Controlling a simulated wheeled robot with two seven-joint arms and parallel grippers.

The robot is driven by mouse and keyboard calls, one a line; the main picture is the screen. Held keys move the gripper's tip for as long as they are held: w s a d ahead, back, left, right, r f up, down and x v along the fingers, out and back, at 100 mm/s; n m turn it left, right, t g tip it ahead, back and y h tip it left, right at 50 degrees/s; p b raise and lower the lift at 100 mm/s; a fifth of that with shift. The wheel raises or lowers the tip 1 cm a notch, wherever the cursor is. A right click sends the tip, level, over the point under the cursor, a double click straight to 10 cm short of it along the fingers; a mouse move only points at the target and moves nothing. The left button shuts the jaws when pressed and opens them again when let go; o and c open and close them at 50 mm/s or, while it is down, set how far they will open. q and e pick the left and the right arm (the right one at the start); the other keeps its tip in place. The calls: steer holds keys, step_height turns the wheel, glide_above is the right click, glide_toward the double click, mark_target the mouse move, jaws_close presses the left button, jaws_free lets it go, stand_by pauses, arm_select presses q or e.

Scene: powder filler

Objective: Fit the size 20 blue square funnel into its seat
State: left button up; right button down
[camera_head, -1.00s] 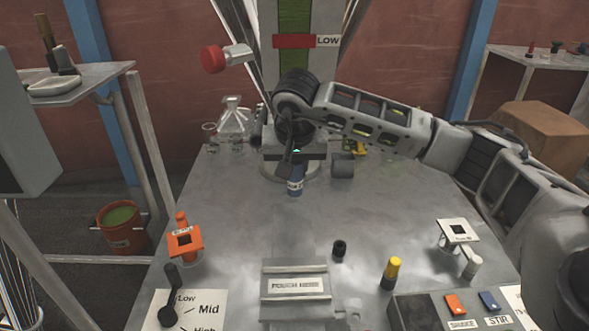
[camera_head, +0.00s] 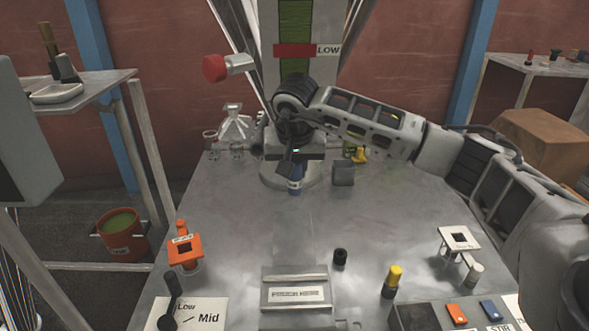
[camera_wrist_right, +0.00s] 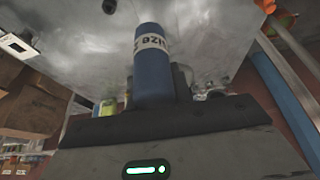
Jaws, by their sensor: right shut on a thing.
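My right gripper (camera_head: 294,165) is shut on a blue handle-like cylinder (camera_head: 295,184) near the base of the central column. The same blue cylinder (camera_wrist_right: 153,65) shows in the right wrist view with a white label whose text is inverted, apparently "SIZE" and a cut-off number. It sticks out past the dark jaws (camera_wrist_right: 165,115). The square body of the blue funnel is not visible, and the seat is hidden or cannot be made out behind the gripper. My left gripper is not in view.
Glassware (camera_head: 235,125) is behind left. A red knob (camera_head: 214,68) juts out above. The table's middle (camera_head: 270,225) is mostly clear.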

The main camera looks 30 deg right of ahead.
steer(key=shift+w+d+r, duration=0.1)
steer(key=shift+w+d, duration=0.4)
steer(key=shift+w, duration=0.3)
steer(key=shift+w+d, duration=0.45)
steer(key=shift+w, duration=0.3)
steer(key=c, duration=1.2)
jaws_free()
steer(key=shift+o, duration=0.2)
steer(key=v, duration=0.3)
steer(key=shift+r, duration=0.1)
steer(key=s+a+b, duration=0.1)
steer(key=s+a, duration=0.5)
steer(key=s, duration=0.4)
steer(key=shift+s+a+b, duration=0.15)
steer(key=shift+s+b, duration=0.05)
steer(key=shift+b, duration=0.1)
